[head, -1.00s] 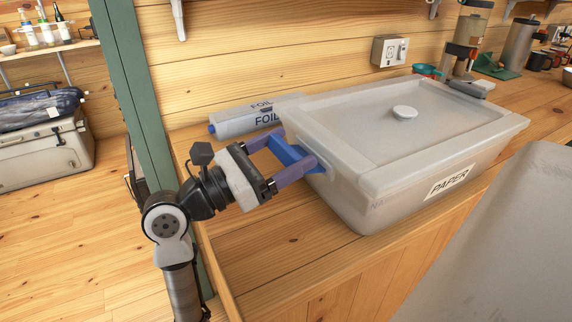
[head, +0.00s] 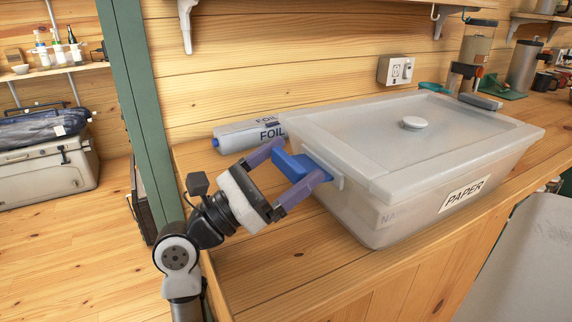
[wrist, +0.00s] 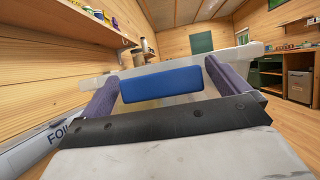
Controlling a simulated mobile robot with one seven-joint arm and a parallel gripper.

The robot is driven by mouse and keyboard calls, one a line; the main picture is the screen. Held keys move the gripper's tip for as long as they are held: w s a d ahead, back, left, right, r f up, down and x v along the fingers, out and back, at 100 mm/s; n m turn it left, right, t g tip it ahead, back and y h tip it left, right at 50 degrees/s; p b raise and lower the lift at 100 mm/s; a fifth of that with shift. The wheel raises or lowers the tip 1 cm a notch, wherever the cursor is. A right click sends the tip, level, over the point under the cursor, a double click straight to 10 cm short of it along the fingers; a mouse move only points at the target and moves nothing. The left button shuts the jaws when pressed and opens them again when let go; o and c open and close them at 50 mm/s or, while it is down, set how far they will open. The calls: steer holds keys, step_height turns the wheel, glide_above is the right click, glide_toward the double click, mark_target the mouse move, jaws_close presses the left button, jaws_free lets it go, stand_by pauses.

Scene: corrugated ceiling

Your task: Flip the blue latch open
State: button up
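The blue latch (head: 290,164) is on the left end of a translucent grey lidded box (head: 462,222) labelled PAPER. It sticks out from the box wall below the lid rim; its exact angle is hard to tell. In the wrist view the blue latch (wrist: 160,84) lies broad and level between my fingers. My gripper (head: 301,161) has its two purple fingers spread wide, one at each end of the latch, with the tips close to the box. Whether either finger touches the latch is unclear.
A foil roll box (head: 247,134) lies behind my gripper against the wooden wall. A green post (head: 135,100) stands left of the counter. The wooden counter (head: 300,262) is bare in front of the box. Cups and a coffee maker stand at the far right.

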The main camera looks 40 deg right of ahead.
steer(key=b+v, duration=0.3)
steer(key=v, duration=1.1)
